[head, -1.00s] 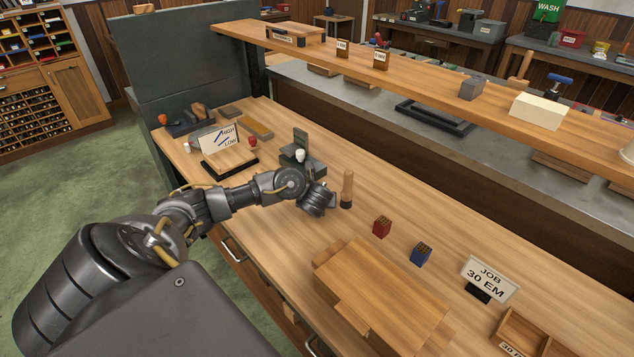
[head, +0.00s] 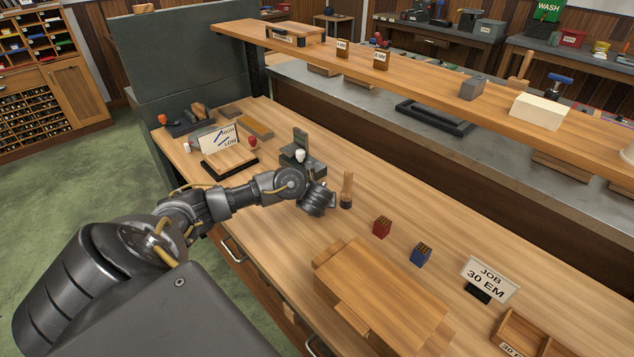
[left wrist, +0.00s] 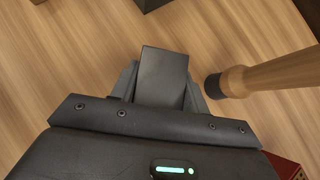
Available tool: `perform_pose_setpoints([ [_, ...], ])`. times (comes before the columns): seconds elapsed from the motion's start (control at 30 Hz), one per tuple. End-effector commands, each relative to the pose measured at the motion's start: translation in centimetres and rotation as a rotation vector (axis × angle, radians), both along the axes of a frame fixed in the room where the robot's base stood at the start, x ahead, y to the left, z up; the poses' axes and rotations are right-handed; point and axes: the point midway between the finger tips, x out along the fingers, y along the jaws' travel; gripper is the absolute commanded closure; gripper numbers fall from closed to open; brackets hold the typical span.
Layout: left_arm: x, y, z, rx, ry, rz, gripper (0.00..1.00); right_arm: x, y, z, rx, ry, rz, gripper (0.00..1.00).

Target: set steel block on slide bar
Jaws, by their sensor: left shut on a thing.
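My left gripper (left wrist: 162,92) is shut on a dark grey steel block (left wrist: 163,68), which sticks out between the fingers in the left wrist view. In the head view the gripper (head: 328,200) is low over the bench, its fingers mostly hidden by the wrist. A dark grey fixture (head: 299,163) with an upright plate and a white knob stands just beyond the hand. I cannot tell which part is the slide bar, or whether the block touches the bench. The right gripper is not in view.
A wooden-handled tool (head: 347,190) with a dark foot stands upright close to the right of the gripper; it also shows in the left wrist view (left wrist: 265,76). Red (head: 382,227) and blue (head: 421,254) blocks and a wooden case (head: 385,290) lie nearer. A high/low sign (head: 219,141) stands left.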

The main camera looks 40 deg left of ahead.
Motion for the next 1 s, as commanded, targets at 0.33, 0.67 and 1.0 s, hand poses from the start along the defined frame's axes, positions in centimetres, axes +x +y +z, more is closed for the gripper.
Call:
perform_pose_setpoints([
  [0.33, 0.2, 0.0, 2.4, -0.002, -0.006, 0.003, 1.00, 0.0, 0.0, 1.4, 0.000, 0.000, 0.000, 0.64],
  [0.67, -2.5, -1.6, 7.7, -0.003, -0.003, 0.000, 1.00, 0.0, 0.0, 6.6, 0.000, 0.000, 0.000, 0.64],
  [1.0, -7.1, -4.3, 11.4, -0.002, -0.002, 0.000, 1.00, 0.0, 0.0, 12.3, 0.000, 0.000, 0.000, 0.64],
])
